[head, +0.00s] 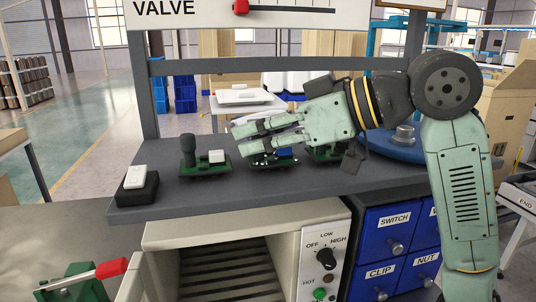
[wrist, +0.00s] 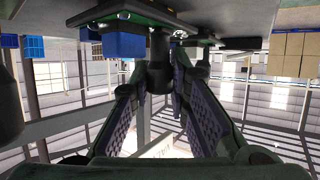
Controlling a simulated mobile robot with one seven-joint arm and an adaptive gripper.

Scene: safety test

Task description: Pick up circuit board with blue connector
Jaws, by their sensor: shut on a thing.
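The circuit board with blue connector (head: 272,162) is on the grey bench top, under my gripper (head: 243,141), which partly hides it. In the wrist view the board (wrist: 133,15) shows at the top, with its blue connector (wrist: 123,43) hanging left of a dark round post (wrist: 159,44). The fingers of my gripper (wrist: 166,66) are closed in on this post. The head view does not show clearly whether the board is lifted off the bench.
Another green board (head: 205,170) with a black post and white block stands to the left. A third board (head: 327,154) is behind my gripper on the right. A black box with a white top (head: 136,184) sits at the left corner. A blue round base (head: 400,149) is at right.

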